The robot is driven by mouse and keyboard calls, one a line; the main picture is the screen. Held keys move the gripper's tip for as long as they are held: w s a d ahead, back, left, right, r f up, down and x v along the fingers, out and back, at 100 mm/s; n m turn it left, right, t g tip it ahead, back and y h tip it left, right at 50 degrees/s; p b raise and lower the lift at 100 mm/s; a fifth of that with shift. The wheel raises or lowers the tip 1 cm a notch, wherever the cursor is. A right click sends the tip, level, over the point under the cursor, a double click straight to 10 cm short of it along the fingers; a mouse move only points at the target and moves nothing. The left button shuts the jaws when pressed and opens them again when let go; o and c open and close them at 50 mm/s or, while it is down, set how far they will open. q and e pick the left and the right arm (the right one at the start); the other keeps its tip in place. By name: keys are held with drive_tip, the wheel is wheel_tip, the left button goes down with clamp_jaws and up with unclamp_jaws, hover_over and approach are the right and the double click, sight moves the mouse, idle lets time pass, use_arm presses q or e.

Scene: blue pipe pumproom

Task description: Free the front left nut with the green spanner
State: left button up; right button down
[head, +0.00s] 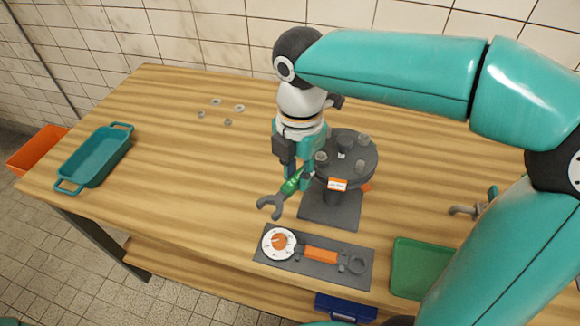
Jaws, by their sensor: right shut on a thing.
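My right gripper (295,174) is shut on the green spanner (290,187), beside the left side of the dark round flange (345,178). The spanner's grey open jaw (270,206) points down and left, over the table and apart from the flange. Several grey nuts stand on the flange's top. The front left nut (321,157) shows just right of my gripper, with no spanner jaw on it. Whether the spanner's other end touches anything is hidden by the gripper. My left gripper is not in view.
A dark mat (310,265) in front holds a white dial gauge (279,243) and an orange-handled tool (322,255). A green tray (420,268) lies front right. A teal tray (96,158) is at the left. Several small washers (228,122) lie behind. The table's left middle is clear.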

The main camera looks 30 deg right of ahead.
drive_tip(key=shift+d, duration=0.35)
drive_tip(key=shift+r, duration=0.15)
drive_tip(key=shift+r+p, duration=0.4)
drive_tip(key=shift+p, duration=0.05)
drive_tip(key=shift+r+p, duration=0.6)
drive_tip(key=shift+d+r+p, duration=0.25)
drive_tip(key=shift+r+p, duration=0.1)
drive_tip(key=shift+p, duration=0.05)
drive_tip(key=shift+a+r+p, duration=0.2)
drive_tip(key=shift+r+p, duration=0.4)
